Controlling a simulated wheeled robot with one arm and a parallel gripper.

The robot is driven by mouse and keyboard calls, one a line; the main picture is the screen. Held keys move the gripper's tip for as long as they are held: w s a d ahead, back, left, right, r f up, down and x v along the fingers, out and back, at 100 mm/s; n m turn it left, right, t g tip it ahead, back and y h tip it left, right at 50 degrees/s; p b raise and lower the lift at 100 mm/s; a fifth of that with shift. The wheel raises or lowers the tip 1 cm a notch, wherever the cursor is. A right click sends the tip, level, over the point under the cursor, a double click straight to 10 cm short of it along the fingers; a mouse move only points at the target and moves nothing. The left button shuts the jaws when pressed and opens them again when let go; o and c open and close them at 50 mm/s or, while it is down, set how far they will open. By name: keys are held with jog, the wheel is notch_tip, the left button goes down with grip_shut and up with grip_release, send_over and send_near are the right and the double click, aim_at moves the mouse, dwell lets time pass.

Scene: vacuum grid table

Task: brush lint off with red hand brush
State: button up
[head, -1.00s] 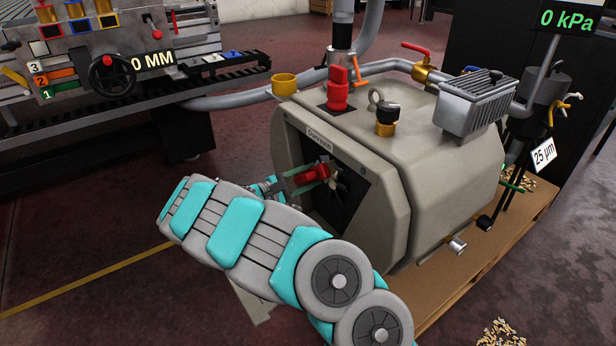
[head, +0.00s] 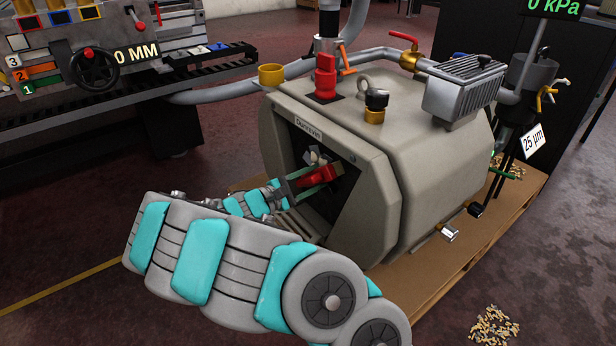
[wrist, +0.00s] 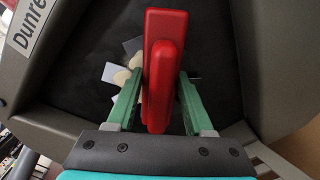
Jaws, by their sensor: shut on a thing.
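My gripper (wrist: 158,110) is shut on the red hand brush (wrist: 163,60), one green finger on each side of it in the wrist view. In the head view the red hand brush (head: 314,177) is in my gripper at the dark opening in the front of the beige pump housing (head: 420,110). Pale bits that look like lint (wrist: 116,75) lie against the dark surface beside the brush in the wrist view. The brush covers part of that surface. I cannot tell whether its bristles touch it.
The housing's open side wall (head: 368,215) stands close to the right of my arm. A wooden pallet (head: 425,277) lies underneath. A slide bench with a handwheel (head: 93,68) stands at left.

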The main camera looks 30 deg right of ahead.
jog(key=shift+s+d+r, duration=0.1)
jog(key=shift+s, duration=0.25)
jog(key=shift+w, duration=0.1)
jog(key=shift+w+a+p, duration=0.15)
jog(key=shift+w+a, duration=0.05)
jog(key=shift+w, duration=0.95)
jog(key=shift+w+a+p, duration=0.2)
jog(key=shift+w+a, duration=0.05)
jog(key=shift+w, duration=0.85)
jog(key=shift+w+a+p, duration=0.15)
jog(key=shift+w+a, duration=0.05)
jog(key=shift+w, duration=1.15)
jog(key=shift+a+r, duration=0.15)
jog(key=shift+r, duration=0.3)
jog(key=shift+s+d+b, duration=0.25)
jog(key=shift+s+d, duration=0.05)
jog(key=shift+s, duration=0.95)
jog(key=shift+s+d+b, duration=0.2)
jog(key=shift+s+d, duration=0.1)
jog(key=shift+s, duration=0.9)
jog(key=shift+s+d+b, duration=0.25)
jog(key=shift+s+d, duration=0.05)
jog(key=shift+s, duration=0.95)
